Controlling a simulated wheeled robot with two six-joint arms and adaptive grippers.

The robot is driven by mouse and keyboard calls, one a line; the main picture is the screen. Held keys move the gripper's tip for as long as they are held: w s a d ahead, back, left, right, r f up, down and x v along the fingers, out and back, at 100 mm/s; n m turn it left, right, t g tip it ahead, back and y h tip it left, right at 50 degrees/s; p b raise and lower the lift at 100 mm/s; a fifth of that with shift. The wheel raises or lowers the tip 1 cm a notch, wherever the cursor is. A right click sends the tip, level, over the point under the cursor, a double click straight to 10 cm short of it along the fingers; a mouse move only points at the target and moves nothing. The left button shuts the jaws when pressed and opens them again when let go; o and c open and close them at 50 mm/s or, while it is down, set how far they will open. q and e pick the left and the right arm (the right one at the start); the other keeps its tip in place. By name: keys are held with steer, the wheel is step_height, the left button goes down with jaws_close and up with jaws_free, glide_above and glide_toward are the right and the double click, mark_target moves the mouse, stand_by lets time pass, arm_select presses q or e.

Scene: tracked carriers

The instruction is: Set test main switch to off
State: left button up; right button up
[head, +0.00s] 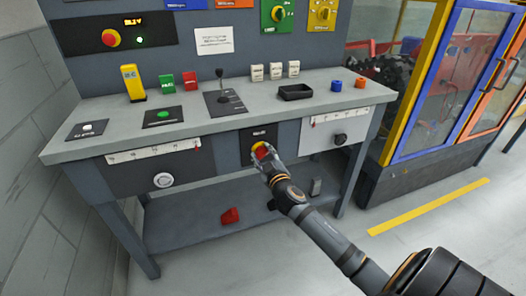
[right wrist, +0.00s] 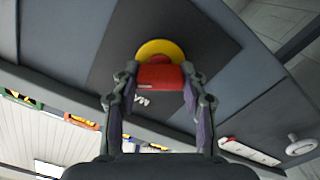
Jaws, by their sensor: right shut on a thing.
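The main switch (head: 259,149) is a red handle on a yellow disc, set in a dark plate on the front of the workbench. In the right wrist view the red handle (right wrist: 160,77) sits between my fingertips, with the yellow disc (right wrist: 160,48) behind it. My right gripper (head: 264,155) is at the front panel, shut on the red handle. Its fingers (right wrist: 156,90) stand at both sides of the handle in the wrist view. The handle's turn position is hard to read, as the gripper covers part of it. My left gripper is not in view.
The workbench top (head: 300,108) carries a lever (head: 220,80), a black tray (head: 295,92) and several small blocks. A round white knob (head: 163,180) and a black knob (head: 340,139) flank the switch. A red piece (head: 230,216) lies on the lower shelf.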

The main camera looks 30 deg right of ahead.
steer(key=shift+r+n, duration=0.1)
steer(key=shift+n, duration=0.4)
steer(key=n+p, duration=0.3)
steer(key=n, duration=0.4)
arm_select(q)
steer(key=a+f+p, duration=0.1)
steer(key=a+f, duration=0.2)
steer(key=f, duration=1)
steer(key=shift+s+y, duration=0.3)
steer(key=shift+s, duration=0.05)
arm_select(e)
steer(key=shift+a+f+n, duration=0.1)
steer(key=shift+f+n, duration=0.05)
steer(key=shift+n, duration=0.7)
steer(key=shift+f+n, duration=0.15)
steer(key=shift+n, duration=0.7)
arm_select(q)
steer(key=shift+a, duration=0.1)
arm_select(e)
steer(key=o, duration=1.1)
steer(key=shift+o, duration=0.2)
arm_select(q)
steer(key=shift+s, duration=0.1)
